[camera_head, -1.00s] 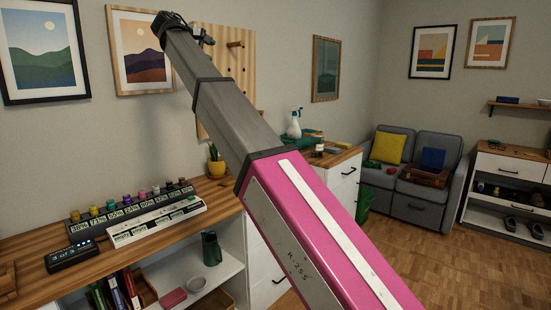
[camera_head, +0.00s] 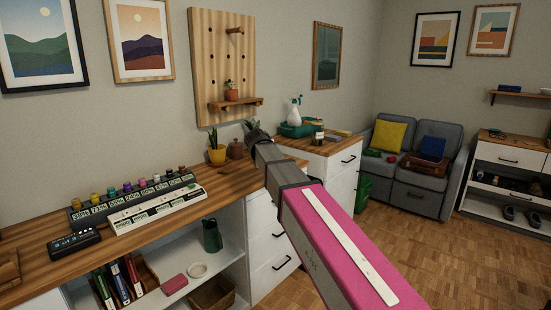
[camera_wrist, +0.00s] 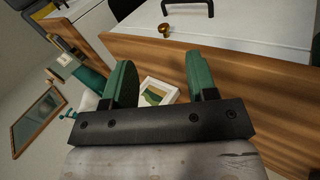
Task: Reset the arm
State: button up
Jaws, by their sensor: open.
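My arm shows in the head view as a pink and grey link rising from the lower right. Its dark far end (camera_head: 258,138) is over the wooden desk (camera_head: 230,183), near the pots at the wall. The fingers are too small to make out there. In the wrist view my gripper (camera_wrist: 160,68) has two green fingers set well apart, open, with nothing held between them. A small white-framed picture (camera_wrist: 172,90) shows beyond the gap, apart from the fingers.
A rack of coloured jars (camera_head: 130,190) and a small black display box (camera_head: 74,245) stand on the desk. A potted plant (camera_head: 217,154) stands by the pegboard (camera_head: 222,60). A spray bottle (camera_head: 295,112) stands on the far cabinet. The floor (camera_head: 440,245) at right is clear.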

jog(key=s+d+f+m+g+y, duration=0.1)
jog(key=s+d+f+m, duration=0.1)
jog(key=s+d+f, duration=0.4)
jog(key=s+d+f+m+g+y, duration=0.2)
jog(key=s+d+f, duration=0.5)
jog(key=s+f, duration=0.4)
jog(key=s+d+f+m+g+y, duration=0.2)
jog(key=s+d+f+m, duration=0.2)
jog(key=s+f, duration=0.5)
notch_tip(320, 180, down, 6)
jog(key=shift+s+d+r, duration=0.25)
jog(key=shift+d, duration=0.95)
